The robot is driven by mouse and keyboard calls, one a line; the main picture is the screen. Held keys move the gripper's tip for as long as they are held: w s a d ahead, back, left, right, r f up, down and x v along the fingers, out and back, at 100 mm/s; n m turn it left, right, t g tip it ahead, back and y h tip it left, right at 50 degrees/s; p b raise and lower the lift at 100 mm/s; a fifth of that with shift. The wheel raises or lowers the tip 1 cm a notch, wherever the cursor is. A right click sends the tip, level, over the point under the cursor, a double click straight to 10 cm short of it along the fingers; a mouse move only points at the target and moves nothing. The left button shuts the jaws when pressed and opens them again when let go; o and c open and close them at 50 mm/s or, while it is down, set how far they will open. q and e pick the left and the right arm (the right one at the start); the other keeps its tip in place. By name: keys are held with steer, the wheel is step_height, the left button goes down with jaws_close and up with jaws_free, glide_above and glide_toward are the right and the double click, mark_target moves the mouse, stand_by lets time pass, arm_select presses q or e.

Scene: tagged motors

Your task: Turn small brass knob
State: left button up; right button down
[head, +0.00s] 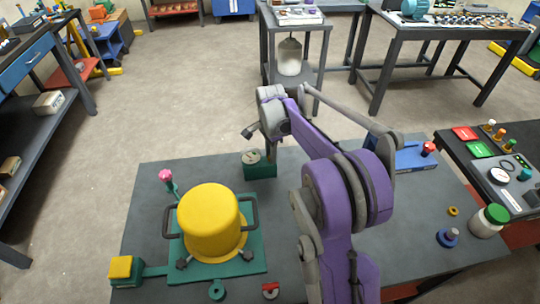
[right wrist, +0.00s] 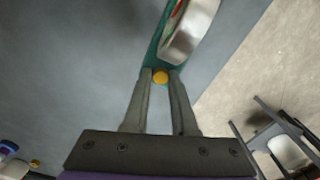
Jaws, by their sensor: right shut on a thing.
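The small brass knob (right wrist: 161,78) shows in the right wrist view as a yellow round knob low on the side of a gauge. The gauge (right wrist: 190,28) has a silver rim and is fixed to a green block. In the head view the green block (head: 261,171) stands at the back of the grey bench, the gauge's pale dial at its top. My right gripper (right wrist: 161,73) has its two fingers closed around the knob, one on each side. In the head view my purple right arm hides the knob. My left gripper is in neither view.
A yellow domed motor (head: 212,220) on a green plate stands left of the gauge, with a pink knob (head: 166,175) behind it. A yellow button box (head: 122,268) is at the left. A white jar (head: 488,222) and blue knob (head: 448,238) stand at the right.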

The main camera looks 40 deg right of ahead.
steer(key=shift+a+f+m, duration=0.3)
steer(key=shift+a+m, duration=0.05)
steer(key=shift+m, duration=0.05)
steer(key=c, duration=0.8)
jaws_free()
steer(key=shift+c, duration=0.2)
steer(key=shift+o, duration=0.6)
steer(key=n, duration=0.4)
steer(key=shift+w+a, duration=0.15)
steer(key=shift+a, duration=0.05)
steer(key=shift+o, duration=1.1)
steer(key=n, duration=0.7)
steer(key=shift+d+r+n, duration=0.1)
steer(key=shift+d+n, duration=0.05)
steer(key=shift+n, duration=0.25)
steer(key=shift+w+d+n, duration=0.1)
steer(key=shift+n, duration=1.5)
